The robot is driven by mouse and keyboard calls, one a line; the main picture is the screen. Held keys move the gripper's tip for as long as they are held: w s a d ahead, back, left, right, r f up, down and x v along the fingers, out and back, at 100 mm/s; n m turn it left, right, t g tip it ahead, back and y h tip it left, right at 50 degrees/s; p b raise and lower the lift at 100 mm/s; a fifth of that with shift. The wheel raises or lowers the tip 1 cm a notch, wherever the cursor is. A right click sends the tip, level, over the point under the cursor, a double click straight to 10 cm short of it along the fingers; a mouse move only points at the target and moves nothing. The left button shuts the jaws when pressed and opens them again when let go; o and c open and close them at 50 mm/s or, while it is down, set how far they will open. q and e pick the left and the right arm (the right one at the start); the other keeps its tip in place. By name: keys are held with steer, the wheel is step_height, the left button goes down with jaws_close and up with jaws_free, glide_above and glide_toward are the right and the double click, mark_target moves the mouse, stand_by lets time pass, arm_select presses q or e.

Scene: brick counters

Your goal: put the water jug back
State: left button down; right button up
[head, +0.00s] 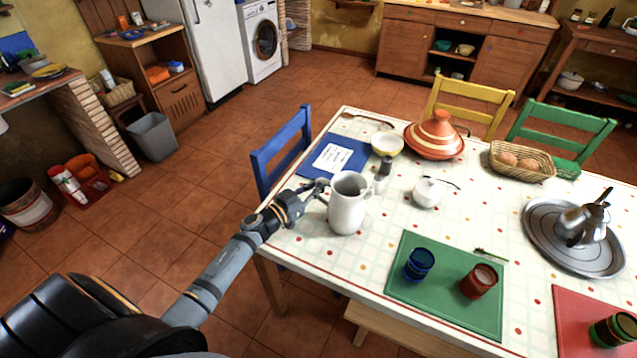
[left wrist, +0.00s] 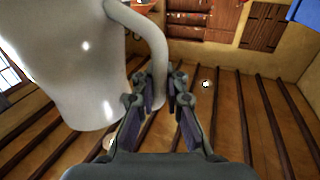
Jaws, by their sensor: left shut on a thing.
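The water jug (head: 346,208) is a white pitcher with a wide mouth. In the head view it appears upright over the left part of the dining table (head: 385,262), near the edge. I cannot tell whether its base touches the tabletop. My left gripper (head: 321,188) is at the jug's left side, shut on its handle. In the left wrist view, the jug (left wrist: 70,62) fills the upper left, and the gripper's fingers (left wrist: 160,92) are on either side of the handle's end. My right gripper is not in view.
Close to the jug are a pepper mill (head: 382,178), a yellow bowl (head: 387,144), a white sugar bowl (head: 427,192) and a blue mat (head: 325,165). A green mat (head: 445,305) with two cups lies in front right. A blue chair (head: 282,150) stands at the table's left side.

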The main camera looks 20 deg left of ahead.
arm_select(q)
steer(key=shift+r, duration=0.2)
steer(key=c, duration=1.8)
jaws_free()
steer(key=shift+s+f, duration=0.1)
steer(key=shift+f, duration=0.1)
steer(key=o, duration=0.4)
steer(key=shift+r, duration=0.1)
steer(key=v, duration=1.2)
